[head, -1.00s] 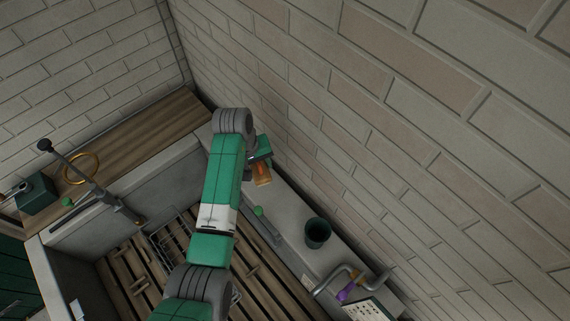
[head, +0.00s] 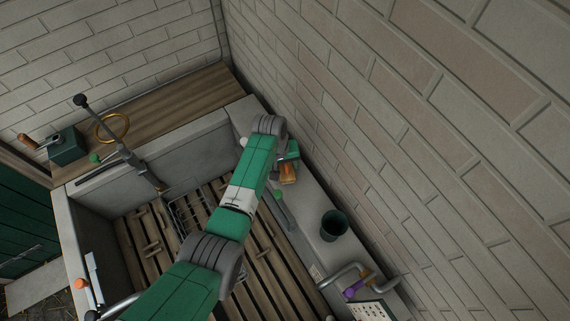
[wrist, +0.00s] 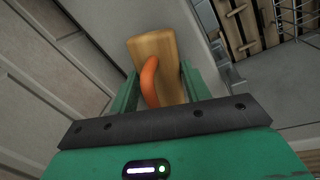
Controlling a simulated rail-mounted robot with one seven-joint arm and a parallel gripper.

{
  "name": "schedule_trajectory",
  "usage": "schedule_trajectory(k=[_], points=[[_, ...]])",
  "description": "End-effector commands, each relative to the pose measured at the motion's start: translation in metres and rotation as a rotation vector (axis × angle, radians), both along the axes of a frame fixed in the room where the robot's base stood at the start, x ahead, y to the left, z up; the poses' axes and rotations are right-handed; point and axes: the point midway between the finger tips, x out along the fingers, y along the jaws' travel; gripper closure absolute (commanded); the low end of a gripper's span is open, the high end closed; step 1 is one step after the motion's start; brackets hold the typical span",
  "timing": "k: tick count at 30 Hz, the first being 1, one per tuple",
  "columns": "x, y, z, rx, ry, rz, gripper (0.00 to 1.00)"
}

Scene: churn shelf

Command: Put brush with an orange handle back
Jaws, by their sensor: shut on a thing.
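The brush with an orange handle (wrist: 150,80) is between the fingers of my gripper (wrist: 159,72) in the wrist view. It has a pale wooden block body (wrist: 155,48) and a curved orange handle. My gripper is shut on it. In the head view my gripper (head: 289,154) is over the grey ledge along the right wall, and the brush (head: 288,174) shows as a small orange-brown piece below it. The brush's underside is hidden, and I cannot tell whether it touches the ledge.
A dark green cup (head: 334,225) stands on the ledge (head: 309,208). Nearer are a bent grey pipe (head: 345,272) and a purple piece (head: 353,290). A slatted basin floor (head: 150,250) lies left of my arm. A gold ring (head: 112,127) and a green box (head: 67,147) are at the back left.

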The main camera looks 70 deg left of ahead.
Motion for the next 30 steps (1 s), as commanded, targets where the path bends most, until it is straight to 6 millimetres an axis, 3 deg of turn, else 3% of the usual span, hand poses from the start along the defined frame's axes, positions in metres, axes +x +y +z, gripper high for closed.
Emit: schedule_trajectory(k=[8,9,12,22,30], points=[[0.0,0.0,-0.003,0.001,0.0,-0.001,0.78],[0.0,0.0,-0.002,0.001,0.0,-0.001,0.47],[0.0,0.0,-0.001,0.001,0.0,-0.001,0.31],[0.0,0.001,0.007,0.002,-0.001,-0.001,0.31],[-0.011,0.004,0.072,0.004,-0.003,0.0,0.31]])
